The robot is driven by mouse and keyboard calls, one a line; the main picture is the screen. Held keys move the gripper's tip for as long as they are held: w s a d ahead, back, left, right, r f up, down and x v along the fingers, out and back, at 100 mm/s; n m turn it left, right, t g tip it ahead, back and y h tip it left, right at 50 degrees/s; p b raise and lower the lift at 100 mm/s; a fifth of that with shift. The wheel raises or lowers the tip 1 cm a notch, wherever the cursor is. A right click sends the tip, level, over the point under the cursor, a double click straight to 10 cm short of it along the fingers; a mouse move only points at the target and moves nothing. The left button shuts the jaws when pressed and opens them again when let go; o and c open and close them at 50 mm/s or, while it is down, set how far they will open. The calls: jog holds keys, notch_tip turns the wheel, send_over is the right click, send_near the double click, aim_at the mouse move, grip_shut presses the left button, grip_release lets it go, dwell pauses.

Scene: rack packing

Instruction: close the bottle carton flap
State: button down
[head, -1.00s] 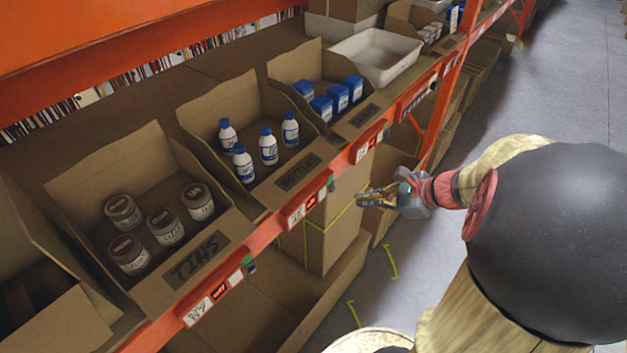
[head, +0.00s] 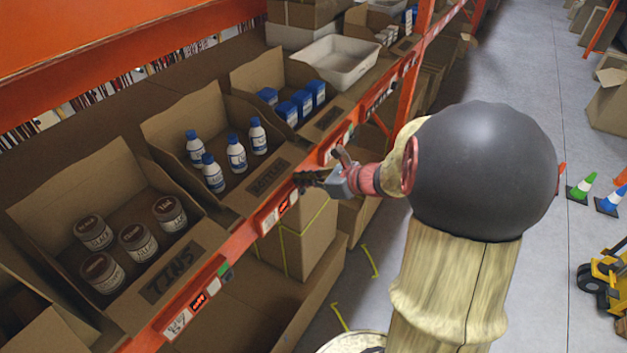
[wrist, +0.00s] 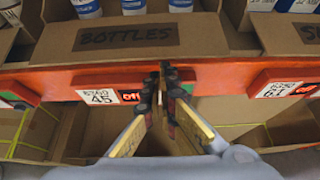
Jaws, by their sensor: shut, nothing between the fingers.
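The bottle carton (head: 178,117) stands open on the shelf in the head view, with several white bottles with blue caps (head: 236,153) upright inside. Its front flap (head: 268,178), marked "BOTTLES", hangs outward at the shelf's front; the wrist view shows the flap (wrist: 125,36) close up, with bottle bottoms behind it. My gripper (head: 308,178) is shut and empty, just in front of the orange shelf edge by the flap. In the wrist view the gripper's fingertips (wrist: 159,78) are together below the flap, over the orange beam. Whether they touch anything I cannot tell.
The tins carton (head: 62,180) stands to the left and a carton of blue-lidded boxes (head: 252,76) to the right, both open. The orange beam (head: 240,238) carries labels. A white tray (head: 352,60) lies farther back. The aisle floor (head: 500,75) is open.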

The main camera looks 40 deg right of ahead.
jog(key=shift+w+a+f, duration=0.2)
jog(key=shift+w+f, duration=0.15)
jog(key=shift+w, duration=0.25)
jog(key=shift+r, duration=0.15)
